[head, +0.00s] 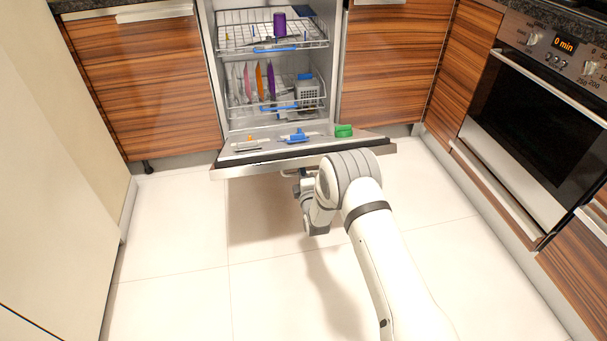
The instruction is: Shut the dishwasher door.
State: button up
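The dishwasher door (245,158) hangs open, folded down and jutting out over the floor from the dishwasher (332,60). Its inner face is turned up, and its front edge is a pale metal strip. My gripper (298,180) is at the door's front edge, low and right of its middle, partly behind my own arm's wrist. Its fingertips are hidden by the wrist and the door edge, so I cannot tell whether it touches the door or whether it is open or shut.
Inside the dishwasher are an upper rack (240,42) with a purple cup (279,22) and a lower rack (240,110) with upright plates. Wood-grain cabinets (145,85) stand on both sides. An oven (540,120) is at right. The tiled floor (180,240) is clear.

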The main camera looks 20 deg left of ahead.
grip_shut()
dwell(0.4)
